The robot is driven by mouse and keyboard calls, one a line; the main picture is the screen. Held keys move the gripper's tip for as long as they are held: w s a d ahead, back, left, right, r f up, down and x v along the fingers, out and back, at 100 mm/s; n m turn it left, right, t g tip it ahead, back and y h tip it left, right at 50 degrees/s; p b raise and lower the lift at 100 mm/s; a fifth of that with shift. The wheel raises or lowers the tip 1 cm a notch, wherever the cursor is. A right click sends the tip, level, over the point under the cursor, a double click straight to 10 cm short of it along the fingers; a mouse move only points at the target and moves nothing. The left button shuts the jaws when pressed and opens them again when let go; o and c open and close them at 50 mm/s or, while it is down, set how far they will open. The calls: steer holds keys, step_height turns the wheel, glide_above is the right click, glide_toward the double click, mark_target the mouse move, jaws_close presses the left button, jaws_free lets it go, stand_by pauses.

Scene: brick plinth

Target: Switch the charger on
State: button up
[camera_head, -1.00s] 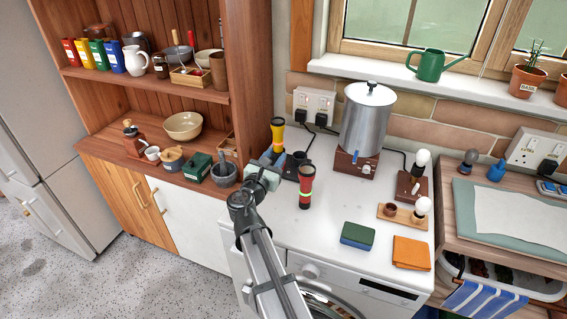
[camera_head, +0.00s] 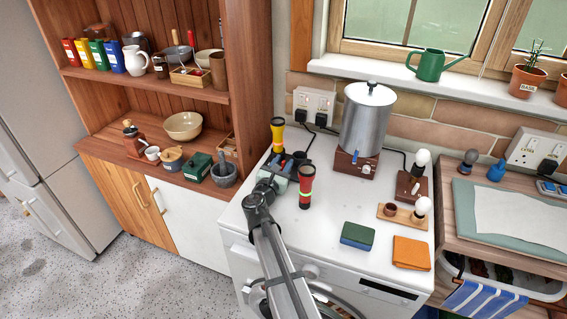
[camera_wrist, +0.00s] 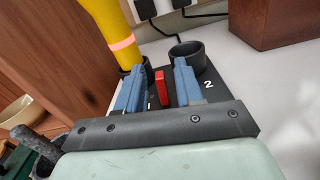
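The charger (camera_wrist: 216,86) is a black base with round cups and a white "2" on its top. A yellow torch (camera_wrist: 107,28) stands in its left cup; the right cup (camera_wrist: 187,52) is empty. A red switch (camera_wrist: 161,88) sits between the cups. My gripper (camera_wrist: 160,68) is open, its two blue fingers over the charger on either side of the red switch; I cannot tell whether they touch it. In the head view, my gripper (camera_head: 283,163) partly hides the charger, and the yellow torch (camera_head: 277,134) rises behind it.
A red and black torch (camera_head: 306,186) stands close to the right of my gripper. A metal urn (camera_head: 367,120) on a wooden base stands behind to the right. A wall socket (camera_head: 314,104) with black plugs is behind the charger. The shelf unit (camera_head: 256,85) is at the left.

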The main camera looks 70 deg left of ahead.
steer(key=shift+w+a, duration=0.35)
steer(key=shift+c, duration=0.4)
jaws_close()
